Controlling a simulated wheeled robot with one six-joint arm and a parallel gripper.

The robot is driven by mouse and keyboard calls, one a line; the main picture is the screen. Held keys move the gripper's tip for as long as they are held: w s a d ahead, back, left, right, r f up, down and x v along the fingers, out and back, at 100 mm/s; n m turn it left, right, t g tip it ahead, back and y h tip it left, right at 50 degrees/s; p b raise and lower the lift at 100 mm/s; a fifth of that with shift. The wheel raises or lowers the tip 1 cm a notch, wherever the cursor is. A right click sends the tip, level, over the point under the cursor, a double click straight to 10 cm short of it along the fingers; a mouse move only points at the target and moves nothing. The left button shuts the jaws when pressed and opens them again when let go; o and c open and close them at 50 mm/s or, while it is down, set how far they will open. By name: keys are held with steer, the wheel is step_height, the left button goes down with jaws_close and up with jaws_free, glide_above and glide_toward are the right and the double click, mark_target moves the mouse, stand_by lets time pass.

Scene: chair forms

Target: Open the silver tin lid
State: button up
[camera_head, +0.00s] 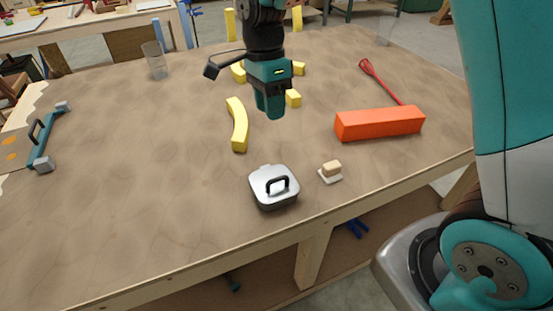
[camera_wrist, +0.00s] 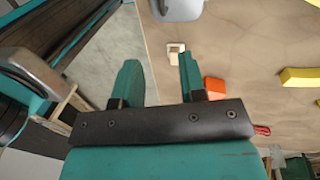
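The silver tin (camera_head: 285,204) stands on the brown table near its front edge. Its silver lid (camera_head: 262,185) is on, with a black arched handle (camera_head: 279,184) on top. My gripper (camera_head: 270,113) is above the table, farther back than the tin and apart from it, pointing down. In the wrist view my gripper (camera_wrist: 160,78) has its two fingers spread with nothing between them. Part of a silver-grey thing, likely the tin (camera_wrist: 178,10), shows at the top edge of that view, cut off by the frame.
A small cream block on a white base (camera_head: 331,171) sits right of the tin. An orange box (camera_head: 380,123) and a red whisk (camera_head: 381,81) lie farther right. Several yellow pieces, one long and curved (camera_head: 237,126), lie behind. A clear glass (camera_head: 155,61) stands back left. Table left of the tin is clear.

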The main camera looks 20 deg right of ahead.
mark_target(277, 178)
steer(key=shift+m, duration=0.3)
steer(key=s+f+p, duration=0.1)
steer(key=f, duration=0.4)
steer(key=s+f+p, duration=0.1)
steer(key=f, duration=0.5)
steer(key=s+f+p, duration=0.1)
steer(key=f, duration=0.5)
steer(key=shift+f+p, duration=0.1)
steer(key=shift+p, duration=0.25)
jaws_close()
